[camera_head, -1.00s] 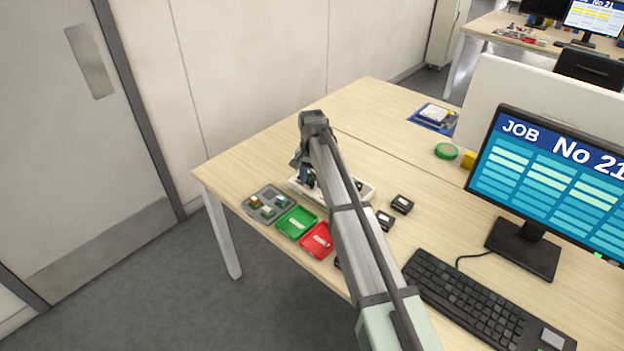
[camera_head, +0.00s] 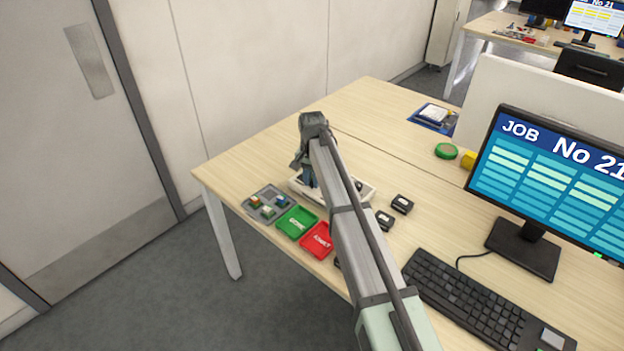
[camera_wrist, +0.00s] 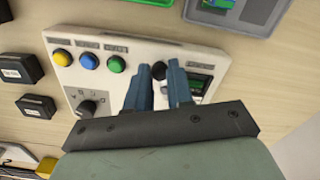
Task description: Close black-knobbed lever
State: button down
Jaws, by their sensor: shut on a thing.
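The black knob (camera_wrist: 158,71) of the lever shows in the wrist view between the two blue-grey fingertips of my gripper (camera_wrist: 158,76). My gripper is shut on this knob, with one finger on each side. The lever's shaft and the exact tilt are hidden by the fingers. The lever sits on a white control panel (camera_wrist: 140,45), which also shows in the head view (camera_head: 362,199), partly covered by my arm. In the head view my gripper (camera_head: 309,186) points down onto the panel's left part.
The panel carries yellow (camera_wrist: 61,57), blue (camera_wrist: 88,61) and green (camera_wrist: 116,64) buttons and a rotary knob (camera_wrist: 88,107). Green (camera_head: 297,223) and red (camera_head: 318,240) trays and a grey sorting tray (camera_head: 262,213) lie in front. Small black boxes (camera_head: 402,203) and a keyboard (camera_head: 480,300) stand right.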

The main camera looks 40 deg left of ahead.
jog(key=n, duration=0.1)
jog(key=d+n, duration=0.1)
jog(key=n, duration=0.1)
jog(key=shift+w+d+n, duration=0.1)
jog(key=shift+w+n, duration=0.2)
jog(key=n, duration=0.2)
jog(key=w+n, duration=0.1)
jog(key=shift+d+n, duration=0.4)
jog(key=n, duration=0.2)
jog(key=w+n, duration=0.1)
jog(key=shift+w+d, duration=0.1)
jog(key=shift+d, duration=0.15)
jog(key=shift+w+n, duration=0.3)
jog(key=shift+n, duration=0.6)
jog(key=shift+w+n, duration=0.25)
jog(key=shift+n, duration=0.65)
jog(key=c, duration=1)
grip_release()
jog(key=shift+d, duration=0.1)
jog(key=shift+r, duration=0.1)
notch_tip(320, 180, up, 14)
jog(key=shift+f, duration=0.2)
